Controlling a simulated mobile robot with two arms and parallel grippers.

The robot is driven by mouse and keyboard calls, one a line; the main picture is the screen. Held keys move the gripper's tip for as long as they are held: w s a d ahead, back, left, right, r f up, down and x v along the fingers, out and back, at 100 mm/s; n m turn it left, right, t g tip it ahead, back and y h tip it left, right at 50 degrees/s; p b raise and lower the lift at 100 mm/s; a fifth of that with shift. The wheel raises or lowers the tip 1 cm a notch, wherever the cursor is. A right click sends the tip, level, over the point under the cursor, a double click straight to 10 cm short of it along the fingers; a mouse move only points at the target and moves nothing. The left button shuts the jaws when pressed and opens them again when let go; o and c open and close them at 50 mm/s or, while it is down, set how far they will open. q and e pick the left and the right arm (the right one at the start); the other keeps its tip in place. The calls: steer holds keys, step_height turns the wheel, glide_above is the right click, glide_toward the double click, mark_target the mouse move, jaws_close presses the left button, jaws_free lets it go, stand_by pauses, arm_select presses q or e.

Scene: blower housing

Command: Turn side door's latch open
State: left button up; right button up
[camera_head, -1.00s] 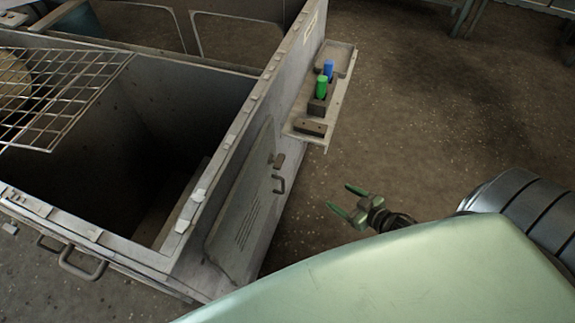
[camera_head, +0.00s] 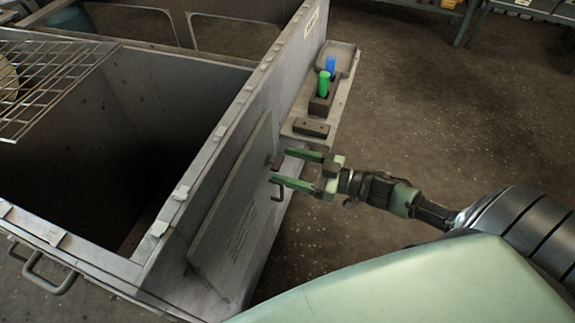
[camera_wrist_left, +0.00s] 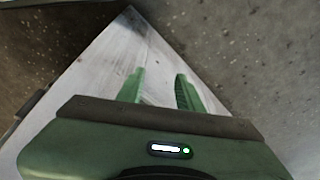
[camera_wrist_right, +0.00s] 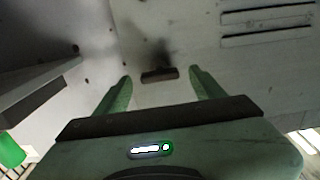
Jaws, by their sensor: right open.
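The side door (camera_head: 232,205) is a grey panel on the housing's outer wall. Its latch (camera_head: 274,160) is a small dark block near the door's edge, partly hidden by my right gripper. A bent dark handle (camera_head: 277,192) sits just below it. My right gripper (camera_head: 281,167) is open, its green fingers pointing at the wall near the latch. In the right wrist view, the latch (camera_wrist_right: 160,75) is a short dark bar between the fingertips, with gaps on both sides. My left gripper (camera_wrist_left: 160,74) shows only in its own wrist view, with its fingers apart and nothing between them.
A side shelf (camera_head: 340,98) with a green cylinder (camera_head: 324,83), a blue cylinder (camera_head: 330,64) and dark blocks juts from the wall just above my right gripper. The housing is open-topped, with a wire grid (camera_head: 50,75) at left. The floor to the right is clear.

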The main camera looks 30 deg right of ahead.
steer(key=shift+w+a, duration=0.2)
steer(key=shift+w, duration=0.05)
steer(key=c, duration=1.4)
steer(key=shift+o, duration=0.2)
